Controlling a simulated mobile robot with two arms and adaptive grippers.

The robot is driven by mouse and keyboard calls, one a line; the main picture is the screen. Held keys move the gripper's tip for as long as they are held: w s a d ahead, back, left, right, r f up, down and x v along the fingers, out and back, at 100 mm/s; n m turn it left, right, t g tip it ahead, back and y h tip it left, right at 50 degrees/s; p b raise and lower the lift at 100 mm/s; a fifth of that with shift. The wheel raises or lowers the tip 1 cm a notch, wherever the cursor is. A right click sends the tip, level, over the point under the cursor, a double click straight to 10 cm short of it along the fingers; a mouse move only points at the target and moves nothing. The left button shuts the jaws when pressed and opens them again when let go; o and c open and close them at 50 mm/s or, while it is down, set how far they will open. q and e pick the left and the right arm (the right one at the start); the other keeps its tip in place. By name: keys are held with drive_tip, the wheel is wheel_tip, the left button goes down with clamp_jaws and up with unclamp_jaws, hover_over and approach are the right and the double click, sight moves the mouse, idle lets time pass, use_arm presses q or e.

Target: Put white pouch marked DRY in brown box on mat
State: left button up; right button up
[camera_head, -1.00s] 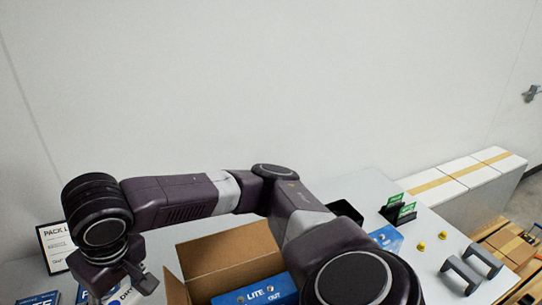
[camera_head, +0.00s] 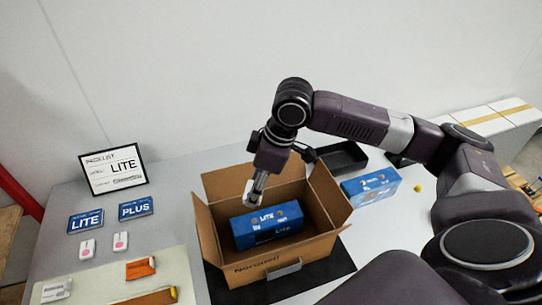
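The brown box (camera_head: 262,275) stands open on the dark mat (camera_head: 335,262), flaps spread. A blue unit marked LITE (camera_head: 266,224) lies inside it. My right gripper (camera_head: 256,190), whose arm comes in from the right, points down over the box's left back part. A small white item (camera_head: 248,192), which looks like the white pouch, shows at its fingertips. The fingers appear closed on it; its marking cannot be read. My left gripper is out of view.
A black tray (camera_head: 343,158) and another blue unit (camera_head: 371,187) stand right of the box. A framed list (camera_head: 113,168), two blue cards (camera_head: 86,221), two white devices (camera_head: 120,241) and a pale mat (camera_head: 125,272) with orange-marked items (camera_head: 140,268) are on the left.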

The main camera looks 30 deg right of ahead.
drive_tip(key=d+n+p, duration=0.1)
drive_tip(key=d+r+n+p, duration=0.1)
drive_tip(key=w+d+n+g+p, duration=0.1)
drive_tip(key=shift+w+r+n+y, duration=0.1)
drive_tip(key=shift+r+n+y, duration=0.2)
drive_tip(key=shift+n, duration=0.1)
use_arm(q)
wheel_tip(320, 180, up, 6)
drive_tip(key=p, duration=0.1)
use_arm(e)
drive_tip(key=d+n, duration=0.1)
drive_tip(key=n+b, duration=0.1)
drive_tip(key=b, duration=0.1)
hover_over(266, 218)
drive_tip(key=d, duration=0.1)
drive_tip(key=shift+f, duration=2.6)
wheel_tip(266, 218, down, 8)
drive_tip(key=b, duration=0.8)
drive_tip(key=shift+r, duration=0.1)
drive_tip(key=shift+f, duration=0.35)
drive_tip(key=shift+f+b, duration=0.4)
drive_tip(key=shift+f, duration=1.15)
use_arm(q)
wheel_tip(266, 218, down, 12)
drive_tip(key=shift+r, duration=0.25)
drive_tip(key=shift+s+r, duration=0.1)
use_arm(e)
drive_tip(key=shift+f, duration=0.2)
